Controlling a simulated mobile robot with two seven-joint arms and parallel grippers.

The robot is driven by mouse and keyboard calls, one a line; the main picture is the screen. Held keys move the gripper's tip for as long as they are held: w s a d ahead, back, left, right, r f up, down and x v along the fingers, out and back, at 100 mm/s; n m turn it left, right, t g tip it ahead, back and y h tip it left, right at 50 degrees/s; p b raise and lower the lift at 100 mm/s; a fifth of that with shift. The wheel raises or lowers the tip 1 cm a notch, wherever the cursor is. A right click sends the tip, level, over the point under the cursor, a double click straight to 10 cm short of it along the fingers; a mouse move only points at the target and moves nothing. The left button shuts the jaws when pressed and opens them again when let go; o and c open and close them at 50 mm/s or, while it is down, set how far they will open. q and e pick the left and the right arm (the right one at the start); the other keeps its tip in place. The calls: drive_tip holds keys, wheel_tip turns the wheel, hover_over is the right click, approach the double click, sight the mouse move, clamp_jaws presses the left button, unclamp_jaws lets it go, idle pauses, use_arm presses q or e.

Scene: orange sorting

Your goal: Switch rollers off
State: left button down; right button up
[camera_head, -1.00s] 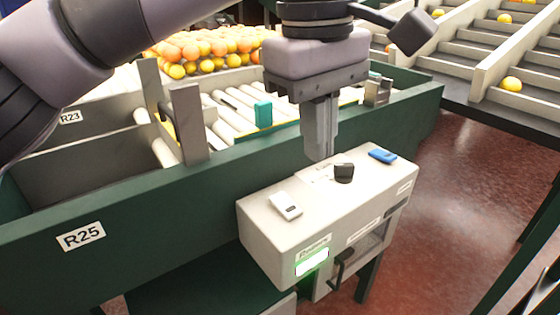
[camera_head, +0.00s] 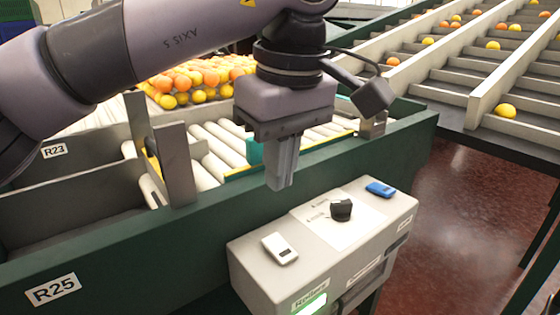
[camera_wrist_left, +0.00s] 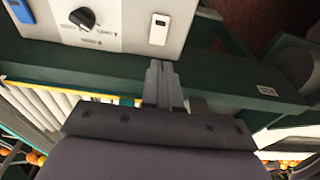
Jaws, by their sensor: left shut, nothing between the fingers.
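A light grey control box (camera_head: 330,254) stands at the green frame's side. On its top are a white rocker switch (camera_head: 279,249) at the left, a black knob (camera_head: 341,210) in the middle and a blue switch (camera_head: 380,188) at the right. A green lamp (camera_head: 312,304) glows on the front under a label reading "Rollers". My left gripper (camera_head: 280,186) is shut and empty, pointing down, apart from the switches. In the left wrist view its fingertips (camera_wrist_left: 159,66) are just short of the box edge, in line with the white switch (camera_wrist_left: 159,29). My right gripper is not in view.
The green frame wall (camera_head: 130,240) runs beside the box, with rollers (camera_head: 212,150) behind it and an upright grey post (camera_head: 175,163) at the left. Oranges (camera_head: 190,85) are heaped further back. Stepped chutes (camera_head: 470,75) are at the upper right. Open floor (camera_head: 470,220) lies right of the box.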

sight(271, 241)
use_arm(q)
drive_tip(key=f, duration=0.6)
drive_tip(key=w+a+f, duration=0.1)
drive_tip(key=f, duration=0.3)
drive_tip(key=shift+w+f, duration=0.1)
